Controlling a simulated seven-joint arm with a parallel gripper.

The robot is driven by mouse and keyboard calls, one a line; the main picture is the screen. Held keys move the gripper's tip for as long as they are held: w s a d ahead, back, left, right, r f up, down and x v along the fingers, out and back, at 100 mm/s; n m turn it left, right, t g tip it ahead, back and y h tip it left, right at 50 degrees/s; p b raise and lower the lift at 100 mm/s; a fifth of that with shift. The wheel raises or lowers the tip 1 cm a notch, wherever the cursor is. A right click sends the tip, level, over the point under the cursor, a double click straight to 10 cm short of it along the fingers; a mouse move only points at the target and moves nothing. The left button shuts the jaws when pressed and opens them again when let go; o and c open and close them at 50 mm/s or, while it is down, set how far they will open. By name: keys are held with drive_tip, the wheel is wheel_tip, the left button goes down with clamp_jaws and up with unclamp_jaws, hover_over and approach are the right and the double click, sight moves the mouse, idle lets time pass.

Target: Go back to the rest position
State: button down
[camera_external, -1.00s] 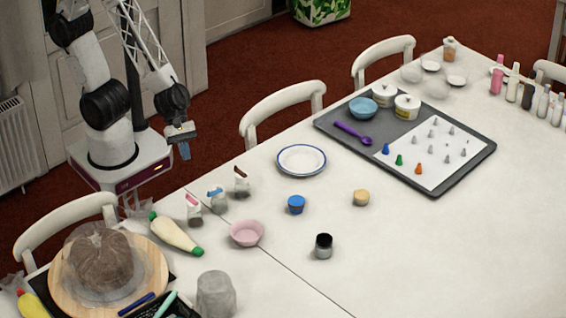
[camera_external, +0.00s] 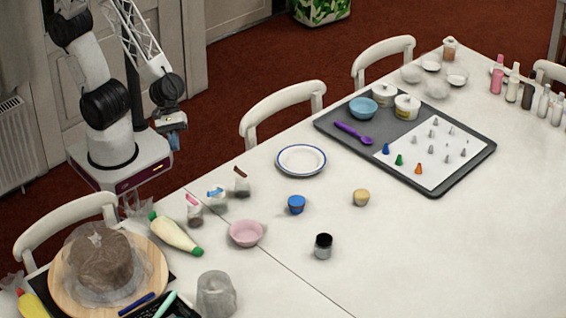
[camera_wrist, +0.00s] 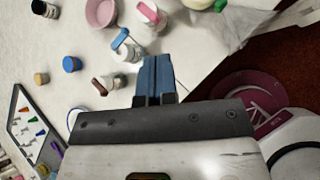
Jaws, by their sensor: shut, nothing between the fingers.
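My gripper (camera_external: 175,142) hangs beside my base, off the left back edge of the table, above the floor side. In the wrist view its two blue fingers (camera_wrist: 155,78) are together with nothing between them. The fingers point towards several small bags; the one with a blue clip (camera_wrist: 126,46) shows just left of the fingertips in that view. My gripper touches nothing that I can see.
The white table (camera_external: 400,260) holds a pink bowl (camera_external: 246,233), a white plate (camera_external: 301,159), a grey tray (camera_external: 340,120), a piping bag (camera_external: 178,234) and a wrapped cake (camera_external: 98,262) on a board. White chairs (camera_external: 283,112) line the edge. The table's front right is clear.

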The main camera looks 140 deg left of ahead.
drive_tip(key=s+r+m+g+y, duration=0.2)
drive_tip(key=s+r+m, duration=0.5)
drive_tip(key=m, duration=0.6)
drive_tip(key=s+d+r+m+g+y, duration=0.1)
drive_tip(key=s+r+m+g+y, duration=0.1)
drive_tip(key=s+r+m, duration=0.6)
drive_tip(key=r+m+g, duration=0.1)
drive_tip(key=m, duration=0.5)
drive_tip(key=shift+s, duration=0.15)
drive_tip(key=shift+d+r, duration=0.1)
